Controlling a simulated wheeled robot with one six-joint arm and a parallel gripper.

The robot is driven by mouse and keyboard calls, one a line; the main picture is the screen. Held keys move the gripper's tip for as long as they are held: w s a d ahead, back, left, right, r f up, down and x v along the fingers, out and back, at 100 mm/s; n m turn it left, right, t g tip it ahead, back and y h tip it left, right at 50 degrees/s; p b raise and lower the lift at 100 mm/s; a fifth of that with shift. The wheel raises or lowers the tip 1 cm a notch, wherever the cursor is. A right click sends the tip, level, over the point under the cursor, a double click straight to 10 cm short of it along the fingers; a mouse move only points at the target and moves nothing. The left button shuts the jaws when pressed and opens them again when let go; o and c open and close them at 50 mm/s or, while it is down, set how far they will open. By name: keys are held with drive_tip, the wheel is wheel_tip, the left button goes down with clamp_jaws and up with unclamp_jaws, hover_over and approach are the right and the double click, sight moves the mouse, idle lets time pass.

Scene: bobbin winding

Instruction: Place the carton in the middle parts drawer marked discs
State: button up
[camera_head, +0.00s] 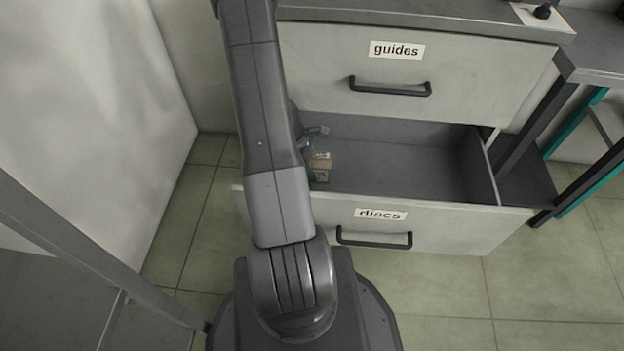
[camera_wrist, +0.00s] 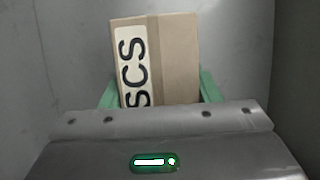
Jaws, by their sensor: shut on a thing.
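The carton (camera_wrist: 178,60) is a small brown box with a white label, of which the letters "SCS" show in the wrist view. My gripper (camera_wrist: 155,98) is shut on it, with green fingers at both its sides. In the head view the carton (camera_head: 321,167) shows at the left end of the open drawer marked "discs" (camera_head: 450,225), largely hidden behind my arm. Grey drawer walls surround it in the wrist view. I cannot tell whether the carton touches the drawer floor.
The drawer marked "guides" (camera_head: 470,75) above is closed. The open drawer's floor (camera_head: 400,165) is bare to the right of the carton. A dark-legged bench (camera_head: 590,50) stands at the right, and a pale panel (camera_head: 90,100) stands at the left.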

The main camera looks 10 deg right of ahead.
drive_tip(key=shift+f+b, duration=1.55)
drive_tip(key=shift+f, duration=0.55)
drive_tip(key=shift+f, duration=0.2)
drive_tip(key=o, duration=1.1)
drive_tip(key=shift+c, duration=0.2)
drive_tip(key=shift+r, duration=0.15)
drive_tip(key=shift+r, duration=0.3)
drive_tip(key=p+v, duration=0.5)
drive_tip(key=v, duration=0.6)
drive_tip(key=shift+a+r, duration=0.2)
